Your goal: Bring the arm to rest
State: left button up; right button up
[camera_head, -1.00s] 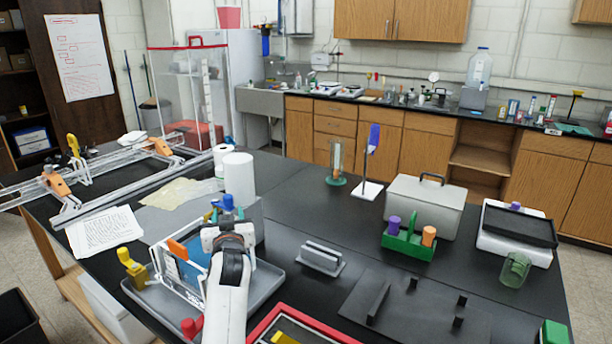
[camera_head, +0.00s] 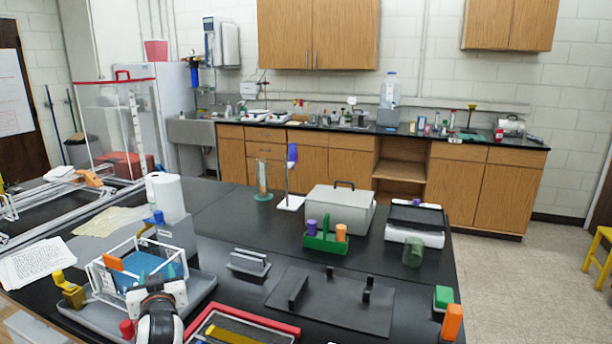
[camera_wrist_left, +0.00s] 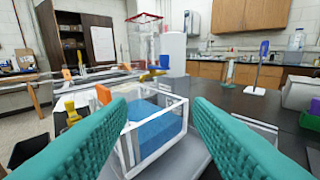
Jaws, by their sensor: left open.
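My left gripper (camera_head: 156,276) is low at the left of the camera_head view, its arm coming up from the bottom edge. Its two teal fingers stand wide apart in the wrist view (camera_wrist_left: 158,112), with nothing between them. Beyond the fingers is a white open frame box (camera_wrist_left: 128,150) with a blue block (camera_wrist_left: 158,134) inside. In the camera_head view the box (camera_head: 98,272) stands on a grey tray (camera_head: 203,286), partly hidden by my gripper. I cannot tell how far the fingers are from the box. My right gripper is not in view.
A yellow clamp (camera_head: 69,290) and a red-rimmed tray (camera_head: 284,328) flank the arm. A grey slotted block (camera_head: 249,262), a dark plate (camera_head: 345,305) and a green holder (camera_head: 326,243) stand to the right. The black tabletop is bare around (camera_head: 235,215) its middle.

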pick_arm(q)
jog(key=s+d+f+m+g+h, duration=0.2)
jog(key=s+f+g, duration=0.1)
jog(key=s+f, duration=0.55)
jog(key=s+d+f+m+g+h, duration=0.1)
jog(key=s+d+f+g+h, duration=0.1)
jog(key=s+f, duration=0.6)
jog(key=s+d+f+m+g+h, duration=0.2)
jog(key=s+d+g, duration=0.15)
jog(key=s, duration=0.85)
jog(key=s+d+f+m+g+h, duration=0.25)
jog(key=s+d, duration=0.25)
jog(key=s, duration=0.7)
notch_tip(320, 180, down, 27)
jog(key=s+g, duration=0.2)
jog(key=s+a+f+g+y, duration=0.1)
jog(key=s+a+f, duration=0.2)
jog(key=s+f, duration=1.1)
jog(key=shift+s+f, duration=0.4)
jog(key=shift+s, duration=0.35)
